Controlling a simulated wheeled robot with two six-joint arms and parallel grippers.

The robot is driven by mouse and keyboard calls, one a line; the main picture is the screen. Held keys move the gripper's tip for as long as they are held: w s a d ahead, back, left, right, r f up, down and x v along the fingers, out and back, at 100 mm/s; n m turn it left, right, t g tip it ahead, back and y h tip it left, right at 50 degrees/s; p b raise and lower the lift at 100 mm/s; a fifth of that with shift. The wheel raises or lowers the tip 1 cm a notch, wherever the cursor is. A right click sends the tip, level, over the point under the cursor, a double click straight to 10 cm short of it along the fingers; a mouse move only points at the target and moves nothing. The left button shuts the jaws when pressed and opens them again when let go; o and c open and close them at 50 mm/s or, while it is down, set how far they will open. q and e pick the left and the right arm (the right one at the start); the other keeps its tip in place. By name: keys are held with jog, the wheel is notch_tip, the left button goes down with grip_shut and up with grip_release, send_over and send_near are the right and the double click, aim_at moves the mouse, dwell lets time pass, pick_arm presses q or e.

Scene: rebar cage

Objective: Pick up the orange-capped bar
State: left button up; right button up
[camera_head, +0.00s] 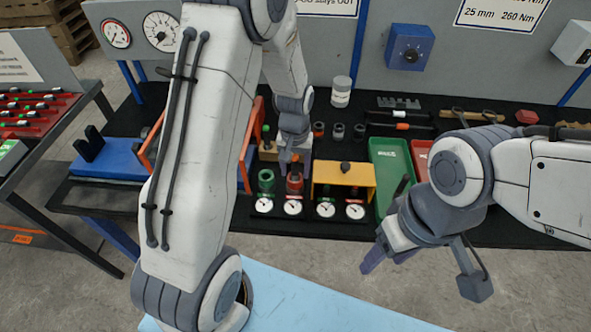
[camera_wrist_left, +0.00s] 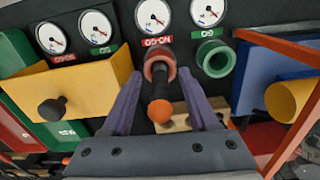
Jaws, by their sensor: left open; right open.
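The orange-capped bar (camera_wrist_left: 160,84) is dark and stands in a red socket (camera_wrist_left: 152,66), its orange end (camera_wrist_left: 159,111) facing the left wrist camera. In the head view the red socket (camera_head: 295,185) is on the black bench, with the bar's top partly hidden by my gripper. My left gripper (camera_head: 294,158) is directly above it. In the left wrist view its two purple fingers (camera_wrist_left: 164,108) are open, one on each side of the bar, with gaps visible. My right gripper (camera_head: 384,261) is open and empty, low in front of the bench.
A green socket (camera_head: 266,182) stands left of the red one, and a yellow box (camera_head: 343,182) with a black knob stands right. Dial gauges (camera_head: 292,207) line the front. An orange frame (camera_head: 252,140) stands close left of my left gripper. A green tray (camera_head: 392,167) lies further right.

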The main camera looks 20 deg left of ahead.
pick_arm(q)
grip_shut()
jog(key=shift+r, duration=0.15)
